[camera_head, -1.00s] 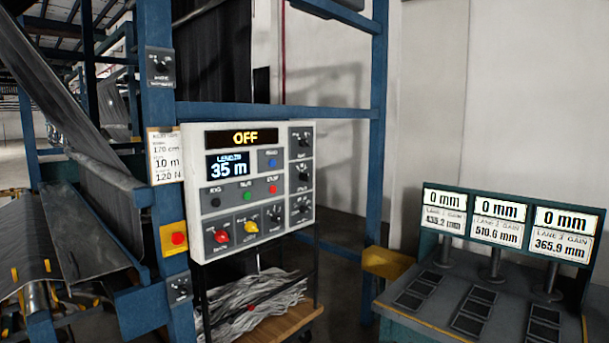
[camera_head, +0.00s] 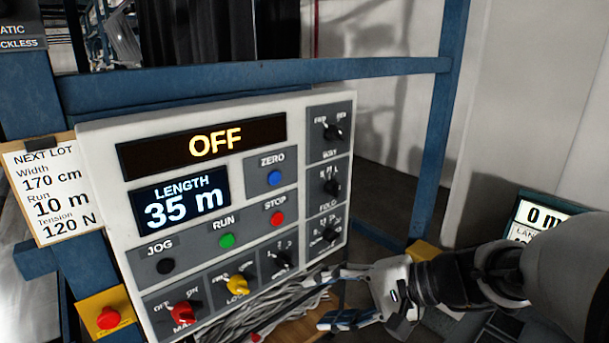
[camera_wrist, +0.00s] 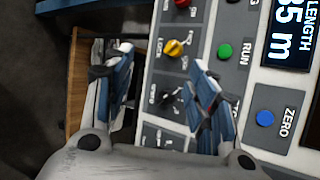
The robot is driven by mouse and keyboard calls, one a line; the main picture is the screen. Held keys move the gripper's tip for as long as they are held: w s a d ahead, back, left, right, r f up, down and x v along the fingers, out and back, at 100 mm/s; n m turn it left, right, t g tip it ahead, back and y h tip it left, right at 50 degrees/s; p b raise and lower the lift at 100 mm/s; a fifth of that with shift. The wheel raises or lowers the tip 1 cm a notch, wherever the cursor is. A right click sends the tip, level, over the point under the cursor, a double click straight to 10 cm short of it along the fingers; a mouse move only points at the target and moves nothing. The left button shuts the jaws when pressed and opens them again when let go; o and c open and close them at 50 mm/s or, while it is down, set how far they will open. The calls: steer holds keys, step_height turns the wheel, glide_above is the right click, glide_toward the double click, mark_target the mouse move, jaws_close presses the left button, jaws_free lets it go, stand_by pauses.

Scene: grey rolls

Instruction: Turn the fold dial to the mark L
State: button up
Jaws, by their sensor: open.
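The fold dial (camera_head: 331,187) is a black knob on a grey plate, in the middle of the right-hand column of the control panel. Small letters, with an L at the right, stand above it and FOLD below. I cannot tell which mark its pointer faces. My gripper (camera_head: 338,319) is below and slightly right of it in the head view, apart from it. In the wrist view, my gripper (camera_wrist: 160,58) has its two blue-padded fingers spread, with nothing held between them. The fold dial is not clearly visible there; the right finger covers part of the panel.
The white panel (camera_head: 100,150) also bears a FWD/REV dial (camera_head: 333,131) above, another dial (camera_head: 330,233) below, and red and yellow knobs. A red stop button (camera_head: 108,318) is at lower left. A blue frame bar (camera_head: 250,72) crosses behind. A NEXT LOT card (camera_head: 42,190) hangs left.

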steer(key=w+d+r+m+t+y+p, duration=0.1)
steer(key=w+d+r+m+t+p, duration=0.3)
steer(key=w+d, duration=0.45)
steer(key=m+t+h, duration=0.1)
steer(key=m+t, duration=0.3)
steer(key=t, duration=0.1)
glide_toward(339, 192)
steer(key=x, duration=1)
steer(key=shift+w+p, duration=0.1)
steer(key=shift+p, duration=0.25)
steer(key=c, duration=1.1)
